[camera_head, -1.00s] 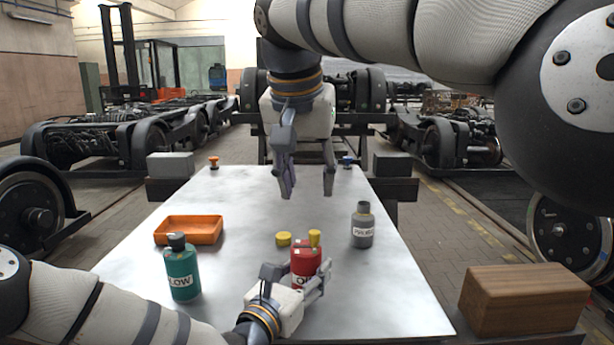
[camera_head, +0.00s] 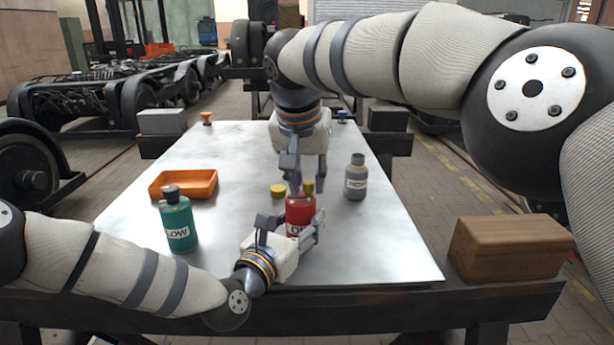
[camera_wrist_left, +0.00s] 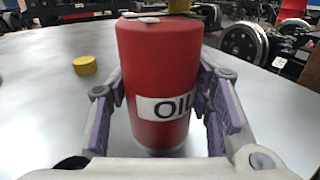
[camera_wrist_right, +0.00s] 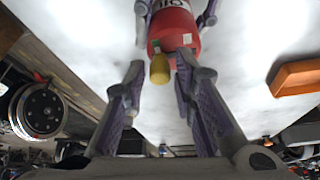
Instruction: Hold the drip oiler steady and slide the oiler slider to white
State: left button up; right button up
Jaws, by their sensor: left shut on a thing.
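The drip oiler is a red can (camera_head: 299,212) with a white OIL label, upright on the table; it fills the left wrist view (camera_wrist_left: 160,70). My left gripper (camera_head: 292,228) is shut on its body, one finger on each side. The oiler slider appears to be the yellow knob (camera_head: 308,186) on the can's top; it also shows in the right wrist view (camera_wrist_right: 160,69). A small white mark (camera_wrist_right: 187,39) lies on the can's top. My right gripper (camera_head: 307,176) points down just above the can, open, its fingertips either side of the knob; contact is not clear.
A loose yellow cap (camera_head: 278,191) lies behind the can. A green bottle (camera_head: 178,222) and an orange tray (camera_head: 184,184) stand left, a grey bottle (camera_head: 356,178) right. A wooden block (camera_head: 510,248) is at the table's right front. The table (camera_head: 390,250) is clear at front right.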

aim_at(290, 200)
grip_shut()
pick_arm(q)
jog(key=shift+d, duration=0.1)
pick_arm(e)
jog(key=shift+w+a, duration=0.1)
jog(key=shift+a, duration=1.4)
jog(key=o, duration=0.6)
grip_release()
jog(key=shift+r, duration=0.1)
